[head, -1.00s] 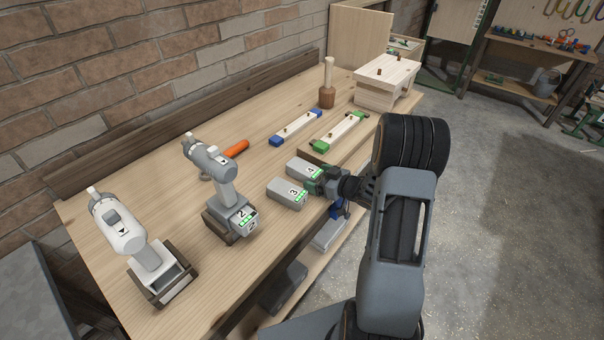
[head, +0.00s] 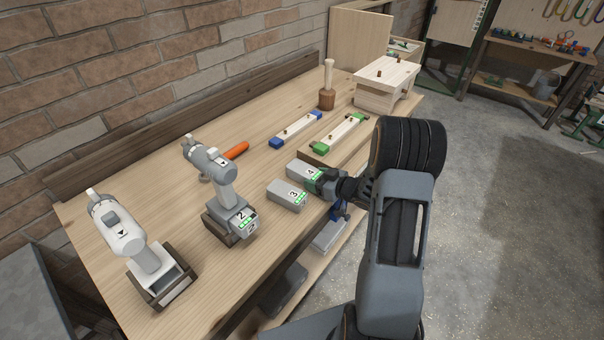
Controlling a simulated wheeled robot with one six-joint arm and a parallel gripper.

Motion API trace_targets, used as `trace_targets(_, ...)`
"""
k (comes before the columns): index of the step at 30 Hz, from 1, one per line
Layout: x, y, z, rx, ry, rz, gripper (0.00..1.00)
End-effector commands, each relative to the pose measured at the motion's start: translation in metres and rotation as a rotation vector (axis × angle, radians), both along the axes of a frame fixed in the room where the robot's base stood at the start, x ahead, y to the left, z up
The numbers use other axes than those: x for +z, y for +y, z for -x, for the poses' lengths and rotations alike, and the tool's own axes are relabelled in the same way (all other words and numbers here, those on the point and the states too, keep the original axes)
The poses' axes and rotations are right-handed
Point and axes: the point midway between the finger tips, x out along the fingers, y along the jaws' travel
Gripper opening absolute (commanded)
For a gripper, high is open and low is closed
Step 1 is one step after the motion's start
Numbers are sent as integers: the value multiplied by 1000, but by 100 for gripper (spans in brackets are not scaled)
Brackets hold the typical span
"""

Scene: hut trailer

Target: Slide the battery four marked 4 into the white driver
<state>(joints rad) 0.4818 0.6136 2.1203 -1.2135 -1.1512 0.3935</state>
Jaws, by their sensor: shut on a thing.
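The battery four (head: 302,170) is a grey block with a green-edged label marked 4, lying on the workbench at its front edge. My gripper (head: 322,182) is shut on its near right end; my arm's wrist hides part of the fingers. The white driver (head: 118,232) stands upright at the left front of the bench in a dark cradle (head: 163,281), its foot showing no battery.
Battery three (head: 287,195) lies just in front of battery four, close beside it. A grey driver (head: 216,172) with battery two (head: 239,222) stands between them and the white driver.

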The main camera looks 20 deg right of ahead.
Motion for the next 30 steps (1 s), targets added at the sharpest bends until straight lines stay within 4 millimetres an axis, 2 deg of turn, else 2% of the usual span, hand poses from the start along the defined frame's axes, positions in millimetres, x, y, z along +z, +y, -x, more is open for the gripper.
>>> trace_targets(1,0,0,0,0,0,0,40)
trace_targets(5,1,0,0,0,-1,0,29)
trace_targets(14,11,0,0,0,-3,0,29)
trace_targets(30,56,0,0,0,-2,0,29)
